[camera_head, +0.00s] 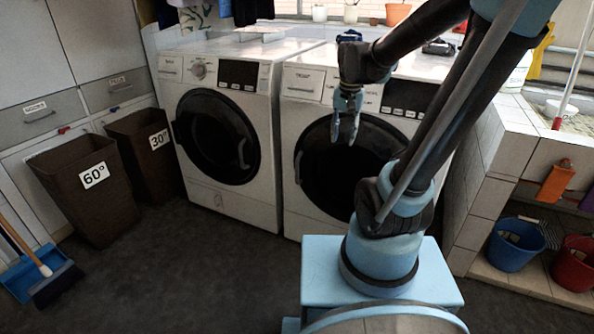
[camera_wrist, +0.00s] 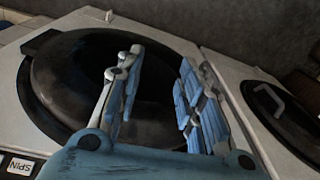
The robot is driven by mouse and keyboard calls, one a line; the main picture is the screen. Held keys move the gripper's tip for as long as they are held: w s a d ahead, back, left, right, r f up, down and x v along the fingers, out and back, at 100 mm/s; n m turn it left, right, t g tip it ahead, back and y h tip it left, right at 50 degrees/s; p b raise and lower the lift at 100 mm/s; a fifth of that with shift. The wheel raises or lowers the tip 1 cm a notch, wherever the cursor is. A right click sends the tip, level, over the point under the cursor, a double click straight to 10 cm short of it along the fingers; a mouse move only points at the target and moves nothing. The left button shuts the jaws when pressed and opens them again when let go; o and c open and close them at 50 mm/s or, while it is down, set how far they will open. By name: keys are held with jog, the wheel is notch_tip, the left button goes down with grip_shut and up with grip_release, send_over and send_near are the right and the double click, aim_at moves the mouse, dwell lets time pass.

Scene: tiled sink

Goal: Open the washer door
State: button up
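Two white front-loading washers stand side by side, a left washer (camera_head: 232,200) and a right washer (camera_head: 300,205). Each has a round dark door: the left door (camera_head: 215,137) and the right door (camera_head: 325,175) both look shut. My gripper (camera_head: 343,140) points down in front of the right washer's door and hides part of it. In the wrist view my gripper (camera_wrist: 160,58) has its blue-padded fingers apart with nothing between them. The large round door (camera_wrist: 75,85) lies beyond the fingers. A second door with a pale handle (camera_wrist: 270,98) shows at the right of that view.
Brown baskets marked 60° (camera_head: 92,190) and 30° (camera_head: 145,150) stand left of the washers. A broom (camera_head: 25,250) lies far left. A tiled wall (camera_head: 490,150) with blue (camera_head: 513,245) and red (camera_head: 575,265) buckets bounds the right. The floor before the left washer is clear.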

jog(key=w+a+f+m, duration=0.2)
jog(key=w+a, duration=0.5)
jog(key=w, duration=0.2)
jog(key=m+g, duration=0.1)
jog(key=m, duration=0.1)
send_near(297, 164)
jog(key=f, duration=0.8)
jog(key=w+f, duration=0.1)
jog(key=f, duration=0.3)
jog(key=shift+a+f, duration=0.15)
jog(key=shift+f, duration=0.15)
grip_shut()
